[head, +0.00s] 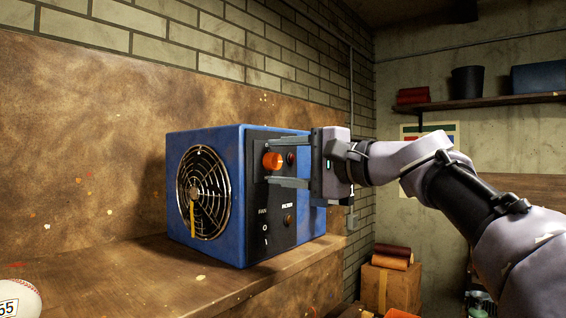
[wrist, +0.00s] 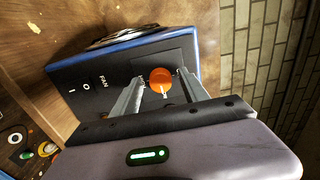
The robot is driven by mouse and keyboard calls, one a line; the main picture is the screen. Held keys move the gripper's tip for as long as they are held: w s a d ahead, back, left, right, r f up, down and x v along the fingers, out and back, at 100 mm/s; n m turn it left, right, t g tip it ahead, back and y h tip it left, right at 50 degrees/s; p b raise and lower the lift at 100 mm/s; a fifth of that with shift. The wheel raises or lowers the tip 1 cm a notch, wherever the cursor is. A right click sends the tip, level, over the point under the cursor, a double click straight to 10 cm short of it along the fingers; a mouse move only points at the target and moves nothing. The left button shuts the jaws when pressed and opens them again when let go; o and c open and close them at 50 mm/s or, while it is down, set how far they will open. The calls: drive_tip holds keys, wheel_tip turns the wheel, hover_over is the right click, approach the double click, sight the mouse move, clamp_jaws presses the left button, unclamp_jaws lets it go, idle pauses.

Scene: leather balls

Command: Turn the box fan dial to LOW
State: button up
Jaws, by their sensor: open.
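The box fan (head: 247,195) is a blue cube with a round grille on one face and a black control panel (head: 272,217) beside it. An orange dial (head: 273,161) sits near the top of the panel. In the wrist view the orange dial (wrist: 161,80) shows a pale pointer mark on its lower side, toward my gripper. My gripper (head: 267,165) is open, one finger above and one below the dial in the head view. In the wrist view the fingers (wrist: 158,84) stand either side of the dial with gaps. The setting labels are too small or covered to read.
The fan stands on a wooden bench (head: 180,275) against a brown panel wall. A baseball (head: 18,299) lies at the bench's left front. A smaller dark knob (head: 290,220) and FAN markings are lower on the panel. A shelf and a cardboard box (head: 390,285) are at the right.

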drive_tip(key=b+v, duration=0.1)
drive_tip(key=v, duration=1.6)
drive_tip(key=shift+s+d, duration=0.2)
